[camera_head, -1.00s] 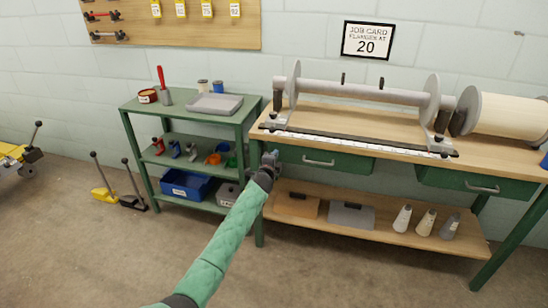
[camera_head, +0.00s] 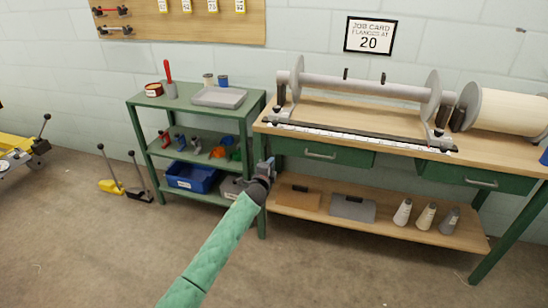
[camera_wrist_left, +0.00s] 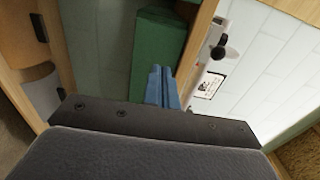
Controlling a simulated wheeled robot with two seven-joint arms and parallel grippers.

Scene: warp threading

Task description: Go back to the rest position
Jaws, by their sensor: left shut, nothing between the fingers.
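My left gripper (camera_head: 268,166) is in front of the workbench's left end, near the green drawer (camera_head: 318,154) and the bench leg. It is shut and empty. In the left wrist view its blue fingers (camera_wrist_left: 162,88) are together, with the green drawer (camera_wrist_left: 158,50) beyond them. The workbench (camera_head: 395,125) carries a spool rod with two flanges (camera_head: 365,88) over a long scale. My right gripper is not in view.
A green shelf rack (camera_head: 190,103) with a grey tray and a blue bin (camera_head: 192,177) stands left of the bench. A white roll (camera_head: 508,111) is at the right. The floor in front is clear.

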